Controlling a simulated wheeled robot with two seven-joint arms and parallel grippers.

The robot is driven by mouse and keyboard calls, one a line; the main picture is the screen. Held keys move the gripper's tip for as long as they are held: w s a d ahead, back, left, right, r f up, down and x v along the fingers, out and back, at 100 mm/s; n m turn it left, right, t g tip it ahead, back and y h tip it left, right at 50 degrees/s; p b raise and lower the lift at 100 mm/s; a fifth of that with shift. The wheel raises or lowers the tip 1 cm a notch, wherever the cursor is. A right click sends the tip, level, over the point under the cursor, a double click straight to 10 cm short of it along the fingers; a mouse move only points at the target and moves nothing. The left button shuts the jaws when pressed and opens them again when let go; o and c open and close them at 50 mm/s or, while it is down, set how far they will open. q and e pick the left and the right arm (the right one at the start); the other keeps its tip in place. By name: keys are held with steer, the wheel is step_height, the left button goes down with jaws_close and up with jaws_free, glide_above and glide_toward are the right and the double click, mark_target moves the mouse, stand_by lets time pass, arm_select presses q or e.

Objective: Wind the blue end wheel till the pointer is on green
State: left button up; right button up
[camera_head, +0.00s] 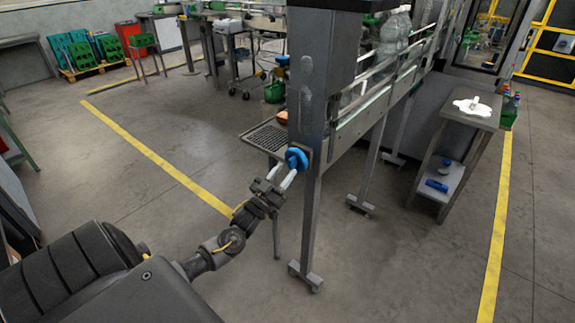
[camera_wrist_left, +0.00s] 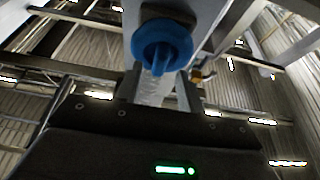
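The blue end wheel (camera_head: 297,158) sits on the grey upright post at the end of the conveyor-like frame. In the left wrist view the wheel (camera_wrist_left: 162,36) is straight ahead, round, with a blue ridge sticking out from its face. My left gripper (camera_head: 283,176) is at the wheel, its two pale fingers apart. In the left wrist view the fingers (camera_wrist_left: 158,88) stand apart just below the ridge; I cannot tell whether they touch the wheel. No pointer or green mark on a scale can be made out. My right gripper is not in view.
The grey post (camera_head: 309,110) stands on a wheeled foot. A perforated tray (camera_head: 268,137) is left of the post. A steel side table (camera_head: 470,112) with a white item on top and blue items below stands at right. Open floor lies left, with yellow lines.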

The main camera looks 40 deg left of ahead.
mark_target(295, 161)
arm_select(q)
steer(key=shift+x, duration=1.1)
jaws_close()
steer(key=shift+m, duration=0.3)
